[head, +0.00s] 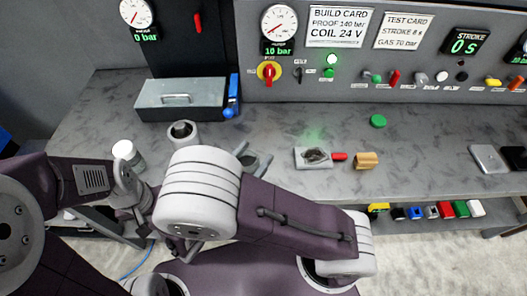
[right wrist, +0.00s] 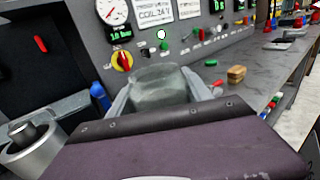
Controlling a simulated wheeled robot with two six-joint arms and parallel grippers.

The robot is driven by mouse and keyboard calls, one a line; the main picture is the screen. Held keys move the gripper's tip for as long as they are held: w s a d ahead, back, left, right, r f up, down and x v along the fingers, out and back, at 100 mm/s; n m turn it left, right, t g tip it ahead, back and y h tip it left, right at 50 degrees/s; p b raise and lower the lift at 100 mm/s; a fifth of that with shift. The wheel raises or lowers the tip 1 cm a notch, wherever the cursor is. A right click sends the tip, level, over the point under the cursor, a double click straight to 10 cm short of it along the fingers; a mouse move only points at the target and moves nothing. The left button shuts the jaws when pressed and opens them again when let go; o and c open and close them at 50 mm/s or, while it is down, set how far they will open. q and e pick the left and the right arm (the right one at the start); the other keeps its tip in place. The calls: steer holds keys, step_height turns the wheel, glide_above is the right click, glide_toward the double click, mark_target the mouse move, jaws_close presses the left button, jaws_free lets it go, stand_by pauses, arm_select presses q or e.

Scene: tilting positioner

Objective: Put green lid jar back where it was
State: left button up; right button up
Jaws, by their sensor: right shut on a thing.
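My right gripper (right wrist: 157,92) is shut on a clear greenish-grey jar (right wrist: 158,84), one finger on each side of it. In the head view the right gripper (head: 251,158) shows just behind my arm, which covers part of it and the jar. No lid shows on the held jar. A flat round green lid (head: 378,121) lies on the bench to the right, apart from the jar; it also shows in the right wrist view (right wrist: 211,62).
A grey metal box (head: 178,101), a blue tool (head: 232,97), a grey cylinder (head: 184,134) and a white-topped jar (head: 125,152) stand at left. Bench around the green lid is clear.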

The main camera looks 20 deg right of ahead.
steer(key=w+d+f, duration=0.1)
steer(key=w+f, duration=0.1)
steer(key=w, duration=0.1)
steer(key=w+d+f, duration=0.2)
steer(key=w, duration=0.1)
steer(key=w+d+f, duration=0.2)
steer(key=w, duration=0.1)
steer(key=shift+w+d+f, duration=0.1)
steer(key=shift+w+f, duration=0.2)
steer(key=shift+w, duration=0.1)
step_height(320, 180, down, 4)
steer(key=shift+f+b, duration=0.1)
steer(key=shift+b, duration=0.2)
steer(key=shift+s, duration=0.1)
steer(key=o, duration=1.6)
steer(key=shift+f, duration=0.1)
steer(key=shift+r, duration=0.25)
